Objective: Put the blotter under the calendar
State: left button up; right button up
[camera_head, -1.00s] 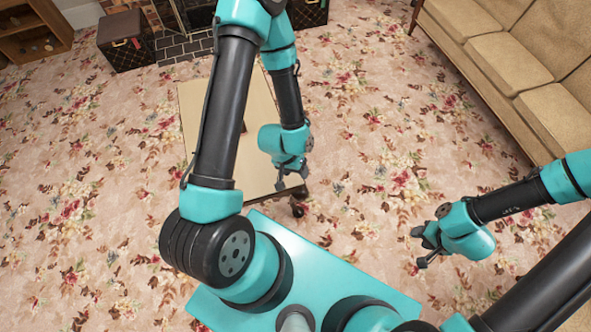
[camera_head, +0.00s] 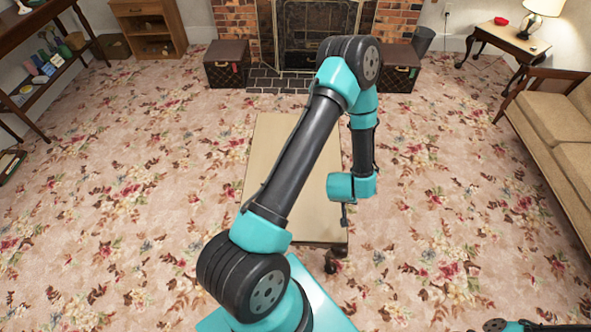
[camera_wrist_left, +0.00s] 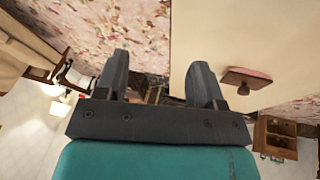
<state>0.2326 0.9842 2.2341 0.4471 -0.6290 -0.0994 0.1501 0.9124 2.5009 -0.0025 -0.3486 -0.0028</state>
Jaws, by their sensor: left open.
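A pale table (camera_head: 270,150) stands in front of me, and my left arm crosses over it. In the left wrist view, a small reddish-brown piece with a knob-like part (camera_wrist_left: 246,80) lies on the pale tabletop (camera_wrist_left: 210,40). It may be the blotter, but I cannot tell for sure. I cannot make out a calendar in either view; my arm hides part of the table. My left gripper (camera_head: 346,217) is over the table's right side. In the wrist view its two fingers (camera_wrist_left: 160,85) are apart with nothing between them, and the reddish-brown piece is beyond the right finger.
Two dark trunks (camera_head: 228,65) (camera_head: 398,72) flank the fireplace (camera_head: 315,40) behind the table. A sofa (camera_head: 555,130) stands at the right, a lamp table (camera_head: 510,45) at the back right. Open carpet surrounds the table. Part of my right arm shows at the bottom edge.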

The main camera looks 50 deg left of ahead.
pick_arm(q)
jog(key=w+a+n+g+y, duration=0.1)
jog(key=a+n+g+y, duration=0.1)
jog(key=a+n+y, duration=0.3)
jog(key=w+a+f+n+g+y, duration=0.1)
jog(key=a+n+y, duration=0.4)
jog(key=a, duration=0.7)
jog(key=shift+w+a+f+n+g, duration=0.3)
jog(key=shift+w+n+g, duration=0.35)
jog(key=shift+g, duration=0.55)
jog(key=shift+s, duration=0.15)
jog(key=x, duration=1.2)
jog(key=shift+a, duration=0.15)
jog(key=shift+s+x, duration=0.15)
jog(key=shift+x, duration=1.1)
jog(key=shift+s+x, duration=0.15)
jog(key=shift+x, duration=1.15)
jog(key=shift+a+r, duration=0.1)
jog(key=shift+r, duration=0.1)
